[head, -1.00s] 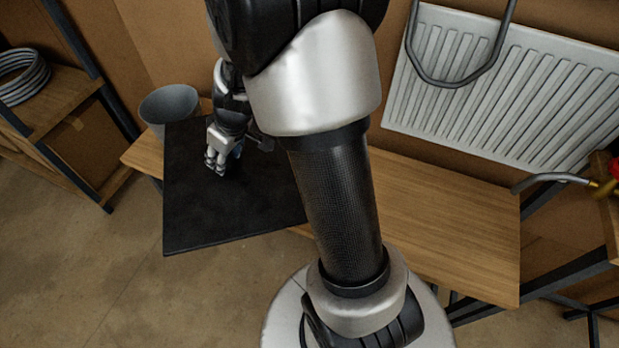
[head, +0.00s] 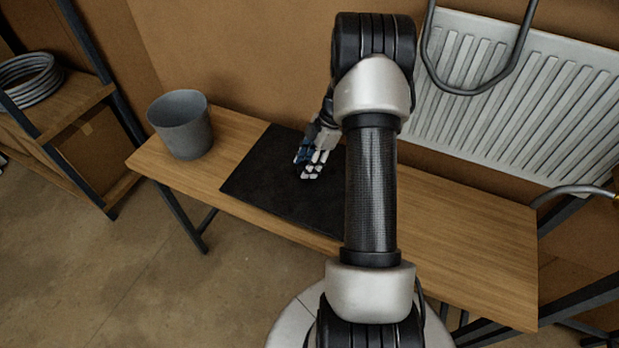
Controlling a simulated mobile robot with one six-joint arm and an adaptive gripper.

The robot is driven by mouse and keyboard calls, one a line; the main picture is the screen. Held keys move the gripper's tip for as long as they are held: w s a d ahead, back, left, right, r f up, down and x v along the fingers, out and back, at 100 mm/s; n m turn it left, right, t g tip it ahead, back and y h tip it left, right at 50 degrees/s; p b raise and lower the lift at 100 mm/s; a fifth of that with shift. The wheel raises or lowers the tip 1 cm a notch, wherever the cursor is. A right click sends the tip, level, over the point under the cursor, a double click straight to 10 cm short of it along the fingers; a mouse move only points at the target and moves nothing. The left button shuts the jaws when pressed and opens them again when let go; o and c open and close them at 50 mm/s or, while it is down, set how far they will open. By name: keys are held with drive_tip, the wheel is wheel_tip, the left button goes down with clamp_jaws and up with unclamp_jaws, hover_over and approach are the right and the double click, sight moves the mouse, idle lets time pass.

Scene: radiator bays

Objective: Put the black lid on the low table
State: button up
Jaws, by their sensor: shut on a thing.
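The black lid (head: 265,178) is a flat, dark square panel over the middle-left of the low wooden table (head: 450,235) in the head view. It looks level and close to the tabletop; I cannot tell if it touches. Its front edge lies near the table's front edge. My gripper (head: 309,170) is above the lid, its fingers pointing down and shut on it. The exact grip point is hidden by the fingers, and my arm hides the lid's right part.
A grey bucket (head: 184,128) stands on the table's left end, left of the lid. A white radiator (head: 520,95) with a dark bent pipe is behind on the right. A shelf with a coiled hose (head: 32,80) is at far left. The table's right part is clear.

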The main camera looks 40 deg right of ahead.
drive_tip(key=shift+f+b, duration=0.55)
drive_tip(key=shift+f, duration=1.8)
drive_tip(key=shift+f, duration=0.2)
drive_tip(key=o, duration=1.4)
drive_tip(key=shift+r, duration=0.15)
